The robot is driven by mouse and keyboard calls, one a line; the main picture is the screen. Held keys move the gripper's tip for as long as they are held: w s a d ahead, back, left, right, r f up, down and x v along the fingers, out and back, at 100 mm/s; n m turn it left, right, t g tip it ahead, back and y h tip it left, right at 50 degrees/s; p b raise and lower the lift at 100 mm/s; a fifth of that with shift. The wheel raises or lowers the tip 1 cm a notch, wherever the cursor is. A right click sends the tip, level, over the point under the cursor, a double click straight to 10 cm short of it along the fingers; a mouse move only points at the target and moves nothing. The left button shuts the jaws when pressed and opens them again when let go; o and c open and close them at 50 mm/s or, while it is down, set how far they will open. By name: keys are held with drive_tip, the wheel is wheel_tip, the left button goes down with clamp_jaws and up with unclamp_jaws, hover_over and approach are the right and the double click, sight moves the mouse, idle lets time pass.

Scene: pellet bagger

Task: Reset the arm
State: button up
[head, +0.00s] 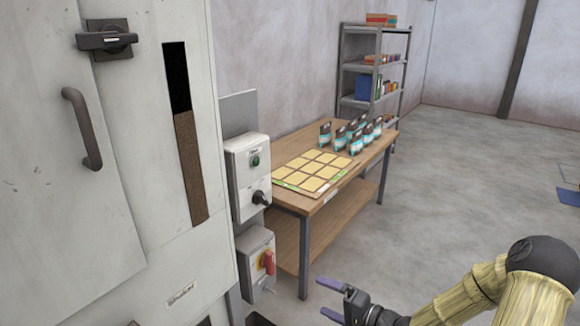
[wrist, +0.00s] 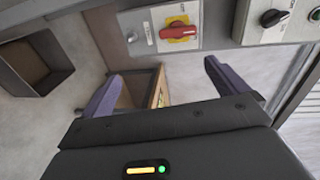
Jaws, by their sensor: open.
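My gripper (head: 325,299) is open and empty at the lower middle of the head view, in front of the wooden table and to the right of the switch boxes. Its two purple fingers stand wide apart in the wrist view (wrist: 160,92), with nothing between them. My arm reaches in from the lower right of the head view, with a yellowish cover on its links. The gripper is apart from the table and the boxes in the head view.
A grey machine cabinet (head: 120,190) fills the left. Beside it are a control box (head: 246,177) and a box with a red switch (head: 257,262). A wooden table (head: 285,207) holds yellow cards and several pouches. A shelf (head: 346,64) stands behind.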

drive_tip(key=s+d+f+n+g+h, duration=0.1)
drive_tip(key=s+d+n+g+h, duration=0.35)
drive_tip(key=h, duration=0.55)
drive_tip(key=s+r+n+g+h+p, duration=0.1)
drive_tip(key=s+r+n+g+h, duration=0.1)
drive_tip(key=s+r, duration=0.7)
drive_tip(key=s+g, duration=0.1)
drive_tip(key=s, duration=0.2)
drive_tip(key=shift+a+h+p, duration=0.35)
drive_tip(key=shift+a+h, duration=0.05)
drive_tip(key=shift+n, duration=0.25)
